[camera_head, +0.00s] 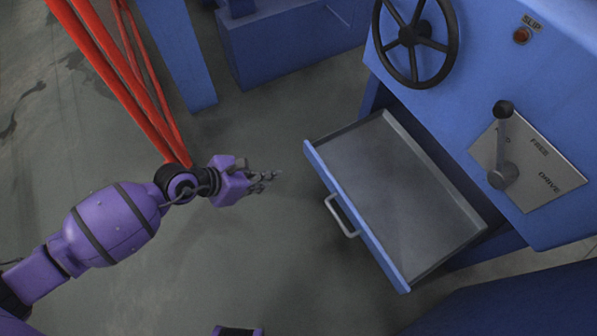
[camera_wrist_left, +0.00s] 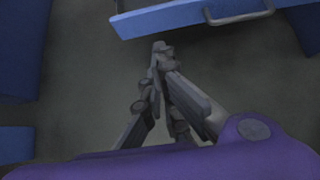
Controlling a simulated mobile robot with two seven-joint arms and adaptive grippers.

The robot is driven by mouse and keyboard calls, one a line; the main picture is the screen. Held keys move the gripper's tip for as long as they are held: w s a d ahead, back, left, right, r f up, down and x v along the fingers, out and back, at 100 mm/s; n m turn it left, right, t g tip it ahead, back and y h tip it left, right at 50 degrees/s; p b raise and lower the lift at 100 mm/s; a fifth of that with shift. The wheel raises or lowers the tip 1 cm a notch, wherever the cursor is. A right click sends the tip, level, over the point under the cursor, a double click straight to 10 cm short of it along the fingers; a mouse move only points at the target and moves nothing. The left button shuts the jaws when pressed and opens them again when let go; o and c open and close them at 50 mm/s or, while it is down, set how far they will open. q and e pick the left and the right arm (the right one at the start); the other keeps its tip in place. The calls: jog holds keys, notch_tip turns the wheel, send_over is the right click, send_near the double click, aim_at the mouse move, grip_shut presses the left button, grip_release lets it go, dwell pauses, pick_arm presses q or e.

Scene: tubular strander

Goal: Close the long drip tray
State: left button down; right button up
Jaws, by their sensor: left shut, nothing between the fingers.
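The long drip tray (camera_head: 400,190) is a grey, shallow drawer with a blue front, pulled out of the blue machine. Its grey bar handle (camera_head: 341,217) is on the blue front. In the left wrist view the blue front (camera_wrist_left: 165,20) and the handle (camera_wrist_left: 238,14) show at the top. My left gripper (camera_head: 274,175) is shut and empty. It is to the left of the tray's front, apart from it, pointing toward it. In the left wrist view its fingers (camera_wrist_left: 160,52) meet below the tray front. My right gripper is not in view.
The blue machine (camera_head: 550,80) bears a black handwheel (camera_head: 412,40) and a lever (camera_head: 504,145) on a marked plate above the tray. A blue post (camera_head: 178,55) and a blue block (camera_head: 290,45) stand at the back. Grey floor (camera_head: 270,250) lies clear before the tray.

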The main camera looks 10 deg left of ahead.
pick_arm(q)
jog(key=w+d+r+b+x, duration=0.1)
jog(key=b+x, duration=0.4)
jog(key=x, duration=0.7)
jog(key=shift+w+d+r, duration=0.3)
jog(key=shift+d+r, duration=0.1)
jog(key=shift+d, duration=0.05)
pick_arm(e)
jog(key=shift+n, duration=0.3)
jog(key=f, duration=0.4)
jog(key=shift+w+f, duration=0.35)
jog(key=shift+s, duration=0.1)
